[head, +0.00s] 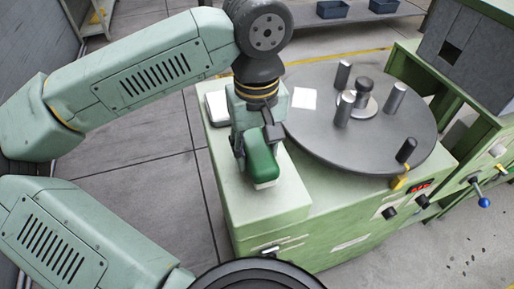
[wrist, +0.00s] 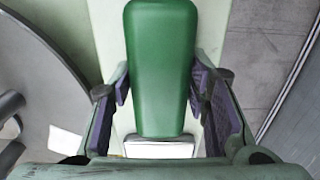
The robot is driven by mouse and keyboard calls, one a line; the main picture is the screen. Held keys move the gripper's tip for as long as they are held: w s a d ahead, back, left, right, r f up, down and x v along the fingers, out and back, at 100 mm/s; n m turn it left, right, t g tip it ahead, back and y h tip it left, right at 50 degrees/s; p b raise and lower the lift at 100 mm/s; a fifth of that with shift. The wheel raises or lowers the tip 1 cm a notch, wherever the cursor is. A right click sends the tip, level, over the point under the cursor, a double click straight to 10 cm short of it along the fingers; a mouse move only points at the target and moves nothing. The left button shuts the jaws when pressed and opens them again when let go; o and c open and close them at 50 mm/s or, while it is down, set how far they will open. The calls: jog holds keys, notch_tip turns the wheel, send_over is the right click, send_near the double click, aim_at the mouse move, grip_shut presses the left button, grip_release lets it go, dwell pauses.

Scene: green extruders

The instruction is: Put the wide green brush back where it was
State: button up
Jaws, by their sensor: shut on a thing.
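The wide green brush (head: 263,160) has a smooth green back and a pale strip along its lower edge. My gripper (head: 258,148) is shut on it, above the pale green top of the machine's left part (head: 262,200). In the wrist view the brush (wrist: 160,65) lies lengthwise between the two purple-padded fingers of my gripper (wrist: 160,90). I cannot tell whether the brush's underside touches the machine top. A white flat item (head: 216,107) lies behind my gripper on the same top.
A large dark round turntable (head: 325,148) with several upright metal posts is close on the right. A white sheet (head: 304,98) lies on it. A control panel with a red display (head: 420,187) is at the front right. Open floor (head: 140,160) lies to the left.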

aim_at(257, 147)
jog(key=shift+f, duration=0.75)
jog(key=shift+f, duration=0.2)
jog(key=o, duration=1)
jog(key=shift+r, duration=0.1)
jog(key=shift+r, duration=0.25)
notch_tip(257, 147, up, 12)
jog(key=shift+f+b, duration=0.1)
jog(key=shift+b, duration=0.7)
